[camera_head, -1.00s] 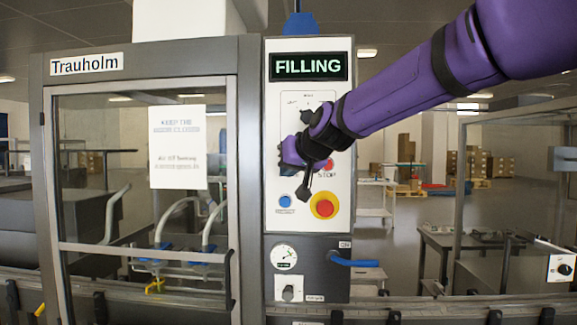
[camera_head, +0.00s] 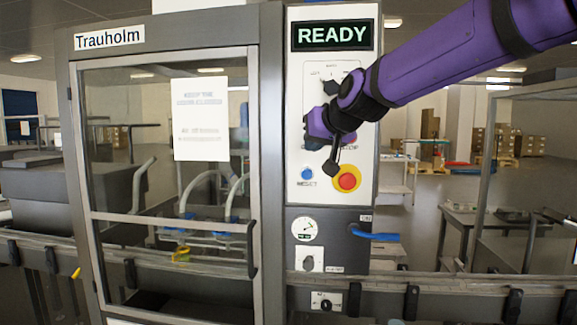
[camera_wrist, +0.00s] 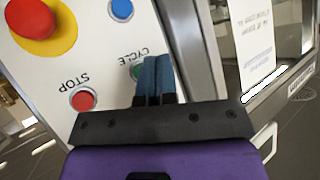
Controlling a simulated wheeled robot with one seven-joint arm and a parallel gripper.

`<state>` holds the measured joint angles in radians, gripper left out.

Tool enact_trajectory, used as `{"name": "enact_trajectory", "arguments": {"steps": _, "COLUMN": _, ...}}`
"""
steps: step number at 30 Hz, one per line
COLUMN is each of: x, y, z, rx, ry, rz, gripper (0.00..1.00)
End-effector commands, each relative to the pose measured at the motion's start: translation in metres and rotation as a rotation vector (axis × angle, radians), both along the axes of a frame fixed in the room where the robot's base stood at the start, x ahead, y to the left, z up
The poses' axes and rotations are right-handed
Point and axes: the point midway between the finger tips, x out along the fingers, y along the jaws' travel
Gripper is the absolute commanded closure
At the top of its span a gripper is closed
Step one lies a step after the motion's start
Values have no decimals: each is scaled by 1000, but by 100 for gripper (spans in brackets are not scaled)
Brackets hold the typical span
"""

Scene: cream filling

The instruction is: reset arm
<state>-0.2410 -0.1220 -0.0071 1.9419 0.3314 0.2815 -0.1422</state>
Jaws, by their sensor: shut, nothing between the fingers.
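My gripper (camera_wrist: 155,80) is shut and empty in front of the control panel (camera_head: 375,95). In the wrist view its blue fingertips cover most of a green button (camera_wrist: 136,71) beside the word CYCLE; I cannot tell whether they touch it. The arm comes in from the upper right of the head view. The display (camera_head: 332,36) reads READY. A red STOP button (camera_wrist: 83,99), a blue reset button (camera_head: 307,173) and a red emergency button on a yellow base (camera_head: 347,179) show near the gripper.
The Trauholm machine's glass door (camera_head: 130,190) is closed on the left, with a paper notice (camera_head: 200,120). A blue lever (camera_head: 375,235) sticks out below the panel. A conveyor rail (camera_head: 450,283) runs along the front. Work tables (camera_head: 480,222) stand at right.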

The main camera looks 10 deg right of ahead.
Motion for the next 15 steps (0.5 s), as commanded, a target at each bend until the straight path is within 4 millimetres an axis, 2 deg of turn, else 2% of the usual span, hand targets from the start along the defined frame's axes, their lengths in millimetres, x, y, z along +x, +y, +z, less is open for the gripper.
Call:
{"name": "enact_trajectory", "arguments": {"steps": 5, "x": -55, "y": -31, "z": -13, "rx": -41, "ry": 80, "rz": -10, "gripper": 100}}
{"name": "enact_trajectory", "arguments": {"steps": 11, "x": -143, "y": -73, "z": -47, "rx": -111, "ry": 223, "rz": -38, "gripper": 100}}
{"name": "enact_trajectory", "arguments": {"steps": 15, "x": -205, "y": -99, "z": -77, "rx": -158, "ry": 327, "rz": -68, "gripper": 100}}
